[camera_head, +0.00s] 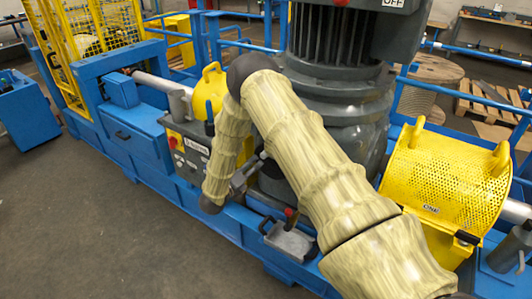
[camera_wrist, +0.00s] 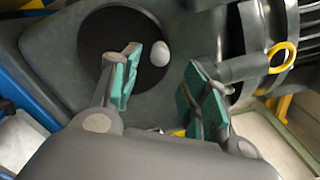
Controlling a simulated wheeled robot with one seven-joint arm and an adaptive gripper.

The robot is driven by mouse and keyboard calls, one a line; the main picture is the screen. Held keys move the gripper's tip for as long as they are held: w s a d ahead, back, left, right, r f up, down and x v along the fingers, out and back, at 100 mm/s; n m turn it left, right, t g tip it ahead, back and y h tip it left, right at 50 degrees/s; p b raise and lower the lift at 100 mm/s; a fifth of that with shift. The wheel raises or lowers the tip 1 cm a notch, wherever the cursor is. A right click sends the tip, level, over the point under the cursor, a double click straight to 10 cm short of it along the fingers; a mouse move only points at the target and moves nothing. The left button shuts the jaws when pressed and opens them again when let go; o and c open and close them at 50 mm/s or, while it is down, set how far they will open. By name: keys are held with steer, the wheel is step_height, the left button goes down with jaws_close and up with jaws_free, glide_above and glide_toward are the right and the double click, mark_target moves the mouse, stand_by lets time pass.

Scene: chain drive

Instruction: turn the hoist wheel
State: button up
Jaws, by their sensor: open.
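In the wrist view a dark round disc (camera_wrist: 112,32), which looks like the hoist wheel, sits on a grey housing. A pale rounded knob (camera_wrist: 159,53) shows near its right edge. My gripper (camera_wrist: 163,68) is open, its two teal-padded fingers spread to the left and right of the knob. The left finger overlaps the disc in the picture. I cannot tell whether either finger touches anything. In the head view my gripper (camera_head: 241,180) is partly hidden behind my arm, close to the base of the grey motor housing.
The large grey motor (camera_head: 337,45) stands behind my arm. A yellow perforated guard (camera_head: 445,170) is to its right, and a control box (camera_head: 187,150) with a red button is to the left. The floor at lower left is clear.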

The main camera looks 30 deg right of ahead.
mark_target(262, 157)
steer(key=p+x, duration=0.3)
steer(key=x, duration=0.7)
steer(key=shift+a, duration=0.1)
jaws_close()
